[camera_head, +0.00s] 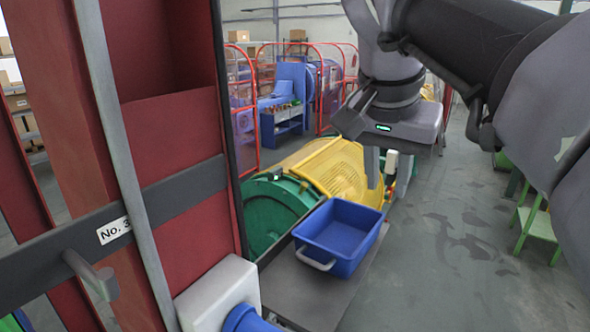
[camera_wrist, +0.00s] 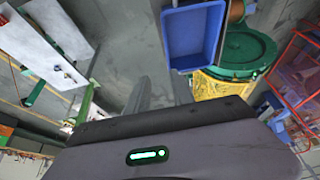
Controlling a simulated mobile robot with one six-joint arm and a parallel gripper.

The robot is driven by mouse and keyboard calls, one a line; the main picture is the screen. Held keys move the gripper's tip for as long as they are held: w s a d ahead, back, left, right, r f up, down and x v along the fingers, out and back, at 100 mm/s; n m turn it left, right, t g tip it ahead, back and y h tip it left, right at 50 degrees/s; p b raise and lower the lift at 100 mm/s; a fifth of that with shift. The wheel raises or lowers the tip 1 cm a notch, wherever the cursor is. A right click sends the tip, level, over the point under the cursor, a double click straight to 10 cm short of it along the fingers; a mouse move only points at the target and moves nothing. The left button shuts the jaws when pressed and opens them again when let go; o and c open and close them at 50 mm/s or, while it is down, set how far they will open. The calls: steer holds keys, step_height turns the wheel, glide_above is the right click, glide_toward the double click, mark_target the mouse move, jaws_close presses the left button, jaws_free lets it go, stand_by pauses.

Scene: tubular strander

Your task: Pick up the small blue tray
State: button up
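The small blue tray (camera_head: 345,262) sits on a grey flat ledge (camera_head: 305,292) in the head view. It looks empty, and a pale handle shows on its near left side. In the wrist view the tray (camera_wrist: 194,38) is at the upper middle, beyond my fingertips and to their right. My gripper (camera_head: 388,170) hangs above and slightly beyond the tray in the head view, clear of it. In the wrist view the two fingers of my gripper (camera_wrist: 160,92) stand apart with nothing between them. The gripper is open and empty.
A green drum (camera_head: 275,212) with a yellow mesh cover (camera_head: 335,168) lies just behind the tray. A red frame (camera_head: 170,130) with a black bar and a white box (camera_head: 218,290) stand at the left. Green steps (camera_head: 538,222) are at the right. The grey floor between is free.

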steer(key=s+a+r, duration=0.1)
steer(key=s+a, duration=0.1)
steer(key=a, duration=0.1)
steer(key=b, duration=0.3)
glide_toward(368, 236)
steer(key=x, duration=0.5)
steer(key=shift+s+f+m, duration=0.2)
steer(key=shift+f+m, duration=0.15)
steer(key=shift+m, duration=0.05)
steer(key=w+f, duration=0.1)
steer(key=w+d+f, duration=0.1)
steer(key=f, duration=0.1)
steer(key=w+f, duration=0.1)
steer(key=shift+d+f, duration=0.2)
steer(key=shift+d, duration=0.1)
steer(key=shift+s+a+r, duration=0.15)
steer(key=shift+s+a, duration=0.1)
steer(key=shift+s, duration=0.05)
steer(key=shift+c, duration=0.2)
steer(key=shift+w+d, duration=0.1)
steer(key=shift+d, duration=0.05)
jaws_close()
